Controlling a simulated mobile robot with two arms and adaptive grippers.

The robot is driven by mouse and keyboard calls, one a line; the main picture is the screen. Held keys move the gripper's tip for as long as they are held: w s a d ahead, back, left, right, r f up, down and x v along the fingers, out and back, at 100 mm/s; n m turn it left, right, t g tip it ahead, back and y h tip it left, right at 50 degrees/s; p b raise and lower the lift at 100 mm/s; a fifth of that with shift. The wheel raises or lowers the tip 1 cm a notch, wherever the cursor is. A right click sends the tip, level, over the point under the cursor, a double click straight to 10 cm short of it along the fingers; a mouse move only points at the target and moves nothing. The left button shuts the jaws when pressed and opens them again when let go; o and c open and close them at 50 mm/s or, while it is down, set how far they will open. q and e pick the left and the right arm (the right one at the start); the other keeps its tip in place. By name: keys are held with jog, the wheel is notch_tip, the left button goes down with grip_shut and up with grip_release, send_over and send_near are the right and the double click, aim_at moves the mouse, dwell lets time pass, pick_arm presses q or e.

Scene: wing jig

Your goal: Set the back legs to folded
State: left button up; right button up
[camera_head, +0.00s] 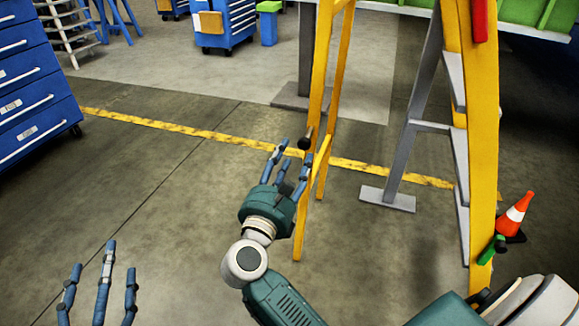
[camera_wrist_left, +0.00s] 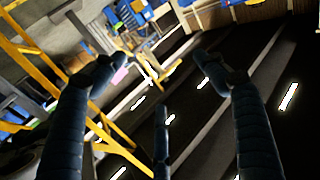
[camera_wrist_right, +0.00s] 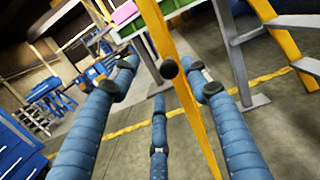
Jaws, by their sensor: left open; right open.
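A yellow stepladder stands open at the right of the head view, with its stepped front frame (camera_head: 484,150) apart from its back legs (camera_head: 318,100). The back legs rest spread on the floor. A short dark handle with a round end (camera_head: 304,143) sticks out by the near back leg. My right gripper (camera_head: 292,160) is open beside that leg, its fingertips close to the handle. In the right wrist view the handle's round end (camera_wrist_right: 169,69) shows between the open fingers; contact cannot be told. My left gripper (camera_head: 103,268) is open and empty, low at the left, away from the ladder.
A grey metal stand (camera_head: 405,140) is behind the ladder, between its frames. An orange cone (camera_head: 514,217) stands at the right. A blue drawer cabinet (camera_head: 36,85) is at the left, another (camera_head: 228,24) at the back. The floor between the left cabinet and ladder is clear.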

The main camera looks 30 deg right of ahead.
aim_at(303, 146)
jog(key=w+d+m, duration=0.1)
jog(key=w+d, duration=0.1)
jog(key=w+d+f+m+b, duration=0.1)
jog(key=w+d, duration=0.1)
jog(key=d, duration=0.1)
jog(key=w+d+f+g+b, duration=0.1)
jog(key=w+d, duration=0.1)
jog(key=shift+d+m+y, duration=0.15)
jog(key=shift+m+y, duration=0.15)
jog(key=shift+m, duration=0.1)
pick_arm(q)
jog(key=s+r+t+h, duration=0.1)
jog(key=s+r+t, duration=0.2)
jog(key=r, duration=0.7)
jog(key=shift+s+a+r+t, duration=0.15)
jog(key=shift+r+t, duration=0.15)
jog(key=shift+t, duration=0.8)
pick_arm(e)
jog(key=shift+w+d+r, duration=0.1)
jog(key=shift+w+d, duration=0.3)
jog(key=shift+d, duration=0.05)
grip_shut()
